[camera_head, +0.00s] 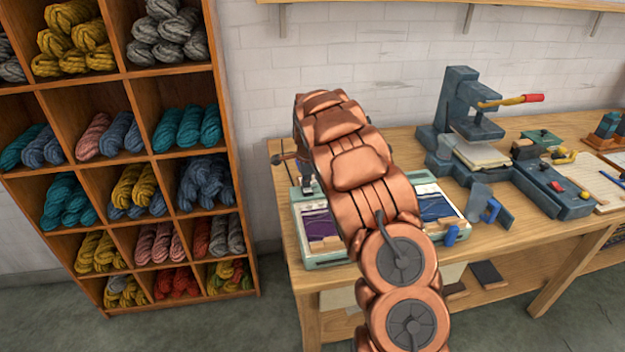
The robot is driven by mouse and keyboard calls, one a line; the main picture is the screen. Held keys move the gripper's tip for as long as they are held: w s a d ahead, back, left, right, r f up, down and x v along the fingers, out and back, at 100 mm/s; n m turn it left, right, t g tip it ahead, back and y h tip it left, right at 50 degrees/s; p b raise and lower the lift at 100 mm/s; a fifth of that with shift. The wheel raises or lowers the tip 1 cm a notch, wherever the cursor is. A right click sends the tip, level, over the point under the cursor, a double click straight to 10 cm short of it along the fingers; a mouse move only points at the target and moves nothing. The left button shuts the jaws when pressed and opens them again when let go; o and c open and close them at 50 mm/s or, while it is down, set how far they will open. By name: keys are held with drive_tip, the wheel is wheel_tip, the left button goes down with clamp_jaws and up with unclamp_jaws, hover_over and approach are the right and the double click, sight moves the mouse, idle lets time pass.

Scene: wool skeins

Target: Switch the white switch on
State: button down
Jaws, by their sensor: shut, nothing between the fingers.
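My copper-coloured arm (355,165) reaches up and over the workbench and covers the middle of the view. I cannot make out my gripper; the arm hides its end. A pale teal device (322,255) with a purple panel sits on the bench, and the arm crosses in front of it. A small pale and dark fitting (307,187) stands at its back left. I cannot pick out a white switch for certain; it may be that fitting or behind the arm. A blue panel (432,203) shows right of the arm.
A wooden shelf (142,72) of wool skeins stands at the left. A wall shelf runs above.

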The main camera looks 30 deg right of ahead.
drive_tip(key=shift+s, duration=0.1)
drive_tip(key=shift+s+a+b, duration=0.3)
drive_tip(key=shift+s+b, duration=0.15)
drive_tip(key=shift+s, duration=0.15)
drive_tip(key=shift+r, duration=0.1)
drive_tip(key=s+b+v, duration=0.1)
drive_tip(key=b+v, duration=0.1)
drive_tip(key=v, duration=1.2)
drive_tip(key=shift+a, duration=0.2)
drive_tip(key=shift+s+f, duration=0.1)
drive_tip(key=shift+f, duration=0.1)
